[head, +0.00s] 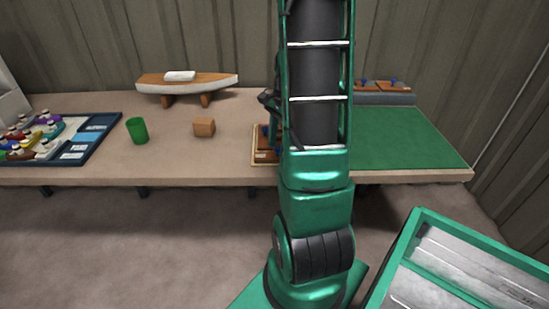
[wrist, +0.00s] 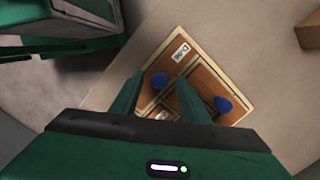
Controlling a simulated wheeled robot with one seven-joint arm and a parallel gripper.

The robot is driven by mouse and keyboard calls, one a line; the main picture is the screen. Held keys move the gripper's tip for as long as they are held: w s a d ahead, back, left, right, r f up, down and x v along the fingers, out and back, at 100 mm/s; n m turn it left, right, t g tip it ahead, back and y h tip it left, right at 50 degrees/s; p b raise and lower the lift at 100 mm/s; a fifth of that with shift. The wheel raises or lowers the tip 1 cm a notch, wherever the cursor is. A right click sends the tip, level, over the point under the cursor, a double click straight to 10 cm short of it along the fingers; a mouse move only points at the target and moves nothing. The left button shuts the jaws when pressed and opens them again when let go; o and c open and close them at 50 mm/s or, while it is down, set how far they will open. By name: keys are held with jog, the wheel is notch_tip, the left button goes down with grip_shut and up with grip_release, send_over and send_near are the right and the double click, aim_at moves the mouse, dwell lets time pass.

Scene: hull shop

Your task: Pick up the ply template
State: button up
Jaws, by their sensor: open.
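A pale-edged wooden tray (wrist: 180,36) lies under my gripper in the wrist view, with brown flat pieces in it that look like the ply template. Two blue knobs stand up from these pieces, one left (wrist: 158,80) and one right (wrist: 223,104). My gripper (wrist: 160,79) is open above the tray, and the left knob shows between its fingertips. I cannot tell whether the fingers touch anything. In the head view the tray (head: 257,160) sits at the table's front edge, mostly hidden behind my arm.
A wooden block (head: 204,127) and a green cup (head: 137,131) stand left of the tray. A model boat hull (head: 187,83) stands behind. A green mat (head: 405,137) is clear on the right.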

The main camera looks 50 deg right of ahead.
grip_shut()
